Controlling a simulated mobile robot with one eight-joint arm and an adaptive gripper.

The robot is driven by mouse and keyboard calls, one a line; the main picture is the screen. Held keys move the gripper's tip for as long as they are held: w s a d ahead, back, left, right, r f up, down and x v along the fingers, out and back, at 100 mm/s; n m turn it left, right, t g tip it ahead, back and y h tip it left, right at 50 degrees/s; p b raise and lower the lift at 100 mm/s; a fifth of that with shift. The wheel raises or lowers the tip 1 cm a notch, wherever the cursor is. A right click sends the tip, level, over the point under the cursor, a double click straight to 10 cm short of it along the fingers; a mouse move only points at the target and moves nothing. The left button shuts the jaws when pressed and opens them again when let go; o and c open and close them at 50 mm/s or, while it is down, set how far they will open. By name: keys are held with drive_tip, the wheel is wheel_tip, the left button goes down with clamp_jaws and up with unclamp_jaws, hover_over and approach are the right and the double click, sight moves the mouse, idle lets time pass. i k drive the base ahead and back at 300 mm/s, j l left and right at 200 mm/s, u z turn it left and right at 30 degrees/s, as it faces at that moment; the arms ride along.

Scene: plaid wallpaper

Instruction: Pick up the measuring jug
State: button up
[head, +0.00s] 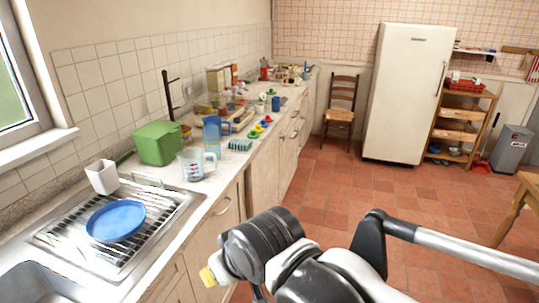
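The measuring jug (193,165) is clear with dark and red markings. It stands upright on the counter (222,171) to the left of centre, just beyond the drainer and near the counter's front edge. My gripper (208,277) is low in the head view, in front of the cabinet doors and apart from the jug. Its yellowish tip shows, but the arm and the view angle hide how its fingers stand.
A green box (158,142) stands behind the jug, with a blue pitcher (212,133) and striped sponge (240,145) nearby. Tiled floor (330,187) right of the counter is clear.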

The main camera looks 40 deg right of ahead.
sight(197, 165)
drive_tip(key=z, duration=0.4)
drive_tip(key=u, duration=1.4)
drive_tip(key=z, duration=1.4)
drive_tip(key=i+j, duration=0.1)
drive_tip(key=i, duration=0.55)
drive_tip(key=i+j, duration=0.1)
drive_tip(key=i, duration=0.5)
